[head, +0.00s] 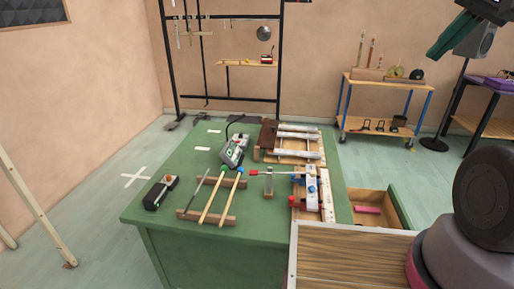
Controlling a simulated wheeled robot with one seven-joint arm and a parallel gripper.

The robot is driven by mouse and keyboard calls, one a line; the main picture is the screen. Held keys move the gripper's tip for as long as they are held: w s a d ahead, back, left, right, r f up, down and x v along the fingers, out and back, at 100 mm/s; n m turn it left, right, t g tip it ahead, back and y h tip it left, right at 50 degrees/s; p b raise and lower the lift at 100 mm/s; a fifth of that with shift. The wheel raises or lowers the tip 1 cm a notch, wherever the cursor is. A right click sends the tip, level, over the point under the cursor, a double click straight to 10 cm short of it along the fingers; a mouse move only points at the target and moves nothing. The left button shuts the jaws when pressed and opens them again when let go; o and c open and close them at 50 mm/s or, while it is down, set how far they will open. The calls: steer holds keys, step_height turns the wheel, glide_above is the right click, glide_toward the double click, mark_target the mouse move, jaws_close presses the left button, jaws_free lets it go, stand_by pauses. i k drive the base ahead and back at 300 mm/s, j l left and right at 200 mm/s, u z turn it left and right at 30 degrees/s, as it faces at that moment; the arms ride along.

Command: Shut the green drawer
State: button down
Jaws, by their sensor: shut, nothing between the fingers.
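The green drawer (401,208) stands open at the right side of the green table (175,249), sticking out to the right. Its inside looks wooden, and a pink block (367,210) lies in it. Its near part is hidden behind a wood-grain surface. My gripper (433,54), with dark green fingers, shows at the top right, high and well apart from the drawer. It is shut and holds nothing that I can see.
The wood-grain surface (350,262) with a pale edge fills the lower right foreground. Mallets (213,197), a black box (161,192) and clamped bars (312,188) lie on the table. A blue-legged cart (385,84) stands behind. Open floor (95,225) lies at left.

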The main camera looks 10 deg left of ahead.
mark_target(394, 214)
steer(key=l+u, duration=0.1)
steer(key=l, duration=0.35)
steer(key=k+l+u, duration=0.1)
steer(key=l, duration=0.35)
steer(key=k+l, duration=0.1)
steer(key=l, duration=0.3)
steer(key=l+u, duration=0.15)
steer(key=l, duration=0.3)
steer(key=k+l+u, duration=0.1)
steer(key=l, duration=0.35)
steer(key=u, duration=1.05)
steer(key=k+l+z, duration=0.15)
steer(key=l, duration=0.15)
steer(key=k+l+z, duration=0.2)
steer(key=l+z, duration=0.15)
steer(key=l, duration=0.2)
steer(key=j+u, duration=0.15)
steer(key=j, duration=0.6)
